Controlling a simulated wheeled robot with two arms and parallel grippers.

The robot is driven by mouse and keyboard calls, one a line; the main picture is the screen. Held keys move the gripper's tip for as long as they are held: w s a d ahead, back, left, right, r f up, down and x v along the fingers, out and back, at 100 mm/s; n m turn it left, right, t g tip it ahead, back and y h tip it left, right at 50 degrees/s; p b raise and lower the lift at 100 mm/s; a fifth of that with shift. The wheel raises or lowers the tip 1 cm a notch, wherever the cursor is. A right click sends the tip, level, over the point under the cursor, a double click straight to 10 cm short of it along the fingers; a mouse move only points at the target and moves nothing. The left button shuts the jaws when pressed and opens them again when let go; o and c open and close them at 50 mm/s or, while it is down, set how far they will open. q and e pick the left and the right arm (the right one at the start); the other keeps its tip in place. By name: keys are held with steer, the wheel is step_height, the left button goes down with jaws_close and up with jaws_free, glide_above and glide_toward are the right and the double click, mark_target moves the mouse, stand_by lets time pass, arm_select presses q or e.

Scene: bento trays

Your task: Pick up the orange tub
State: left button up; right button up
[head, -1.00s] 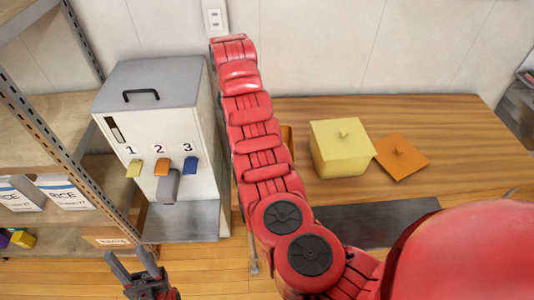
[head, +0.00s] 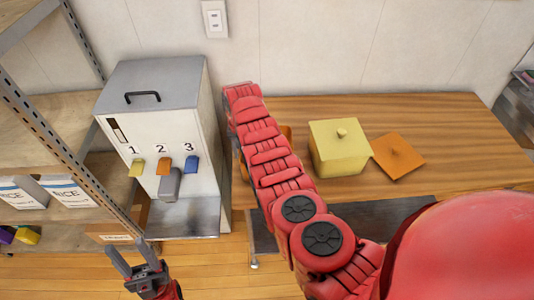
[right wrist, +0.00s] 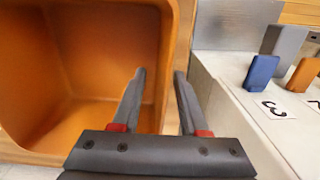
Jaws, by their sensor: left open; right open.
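The orange tub (right wrist: 75,70) fills the left of the right wrist view, open side showing and no lid on it. In the head view only slivers of it (head: 287,131) show behind my right arm, on the wooden table. My right gripper (right wrist: 160,72) is open; one finger is over the tub's opening and the other is outside, with the tub's right wall between them. I cannot tell whether they touch it. In the head view the right gripper is hidden behind its arm. My left gripper (head: 124,248) is open and empty, low at the left.
A white dispenser (head: 158,130) with numbered levers stands left of the table (head: 440,120). A yellow lidded tub (head: 338,160) and an orange lid (head: 397,156) lie to the right of my right arm. A shelf (head: 60,110) is at far left.

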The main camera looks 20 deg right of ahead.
steer(key=shift+f, duration=0.65)
jaws_close()
steer(key=shift+s+a, duration=0.15)
stand_by(0.9)
